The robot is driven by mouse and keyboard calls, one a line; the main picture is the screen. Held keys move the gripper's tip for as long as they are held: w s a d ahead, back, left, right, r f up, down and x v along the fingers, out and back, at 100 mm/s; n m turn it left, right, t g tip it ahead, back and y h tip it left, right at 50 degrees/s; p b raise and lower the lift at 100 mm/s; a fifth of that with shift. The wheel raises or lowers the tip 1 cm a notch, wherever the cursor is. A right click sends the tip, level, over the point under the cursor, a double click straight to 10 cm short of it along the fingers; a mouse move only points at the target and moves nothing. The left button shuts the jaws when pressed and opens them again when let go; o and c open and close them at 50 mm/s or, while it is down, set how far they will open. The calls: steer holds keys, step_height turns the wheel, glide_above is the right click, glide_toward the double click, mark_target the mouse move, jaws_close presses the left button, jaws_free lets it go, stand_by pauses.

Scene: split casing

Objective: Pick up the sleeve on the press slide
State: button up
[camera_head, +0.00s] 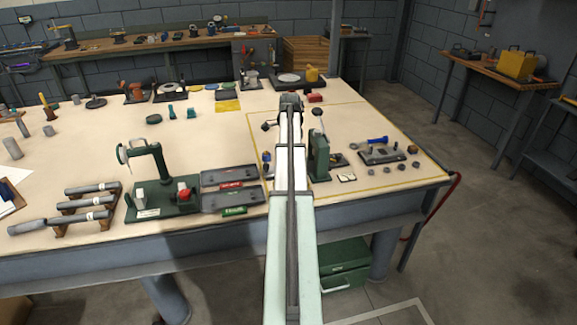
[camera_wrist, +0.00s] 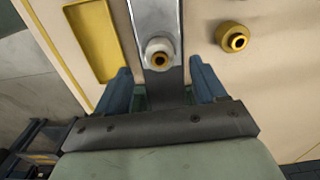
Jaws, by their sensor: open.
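In the wrist view, a pale grey-white sleeve (camera_wrist: 152,46) with a brass-coloured bore stands on a shiny metal slide (camera_wrist: 139,14). My gripper (camera_wrist: 161,68) is open, with one blue finger on each side of the slide. The sleeve is between or just beyond the fingertips, with a gap on both sides, and nothing is held. In the head view my own arm covers the middle of the table, and I cannot make out the gripper or the sleeve there. A green press (camera_head: 319,157) with a lever stands just right of the arm.
A brass-coloured ring (camera_wrist: 227,30) lies right of the slide in the wrist view, and a yellow shallow tray (camera_wrist: 116,40) lies left. In the head view, a dark fixture plate (camera_head: 372,157) and small parts are on the right, with another green press (camera_head: 155,165) and grey trays (camera_head: 231,200) on the left.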

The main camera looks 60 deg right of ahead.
step_height(320, 180, down, 4)
steer(key=shift+w+a+r, duration=0.15)
steer(key=shift+r, duration=0.05)
steer(key=c, duration=1.3)
steer(key=shift+r, duration=0.15)
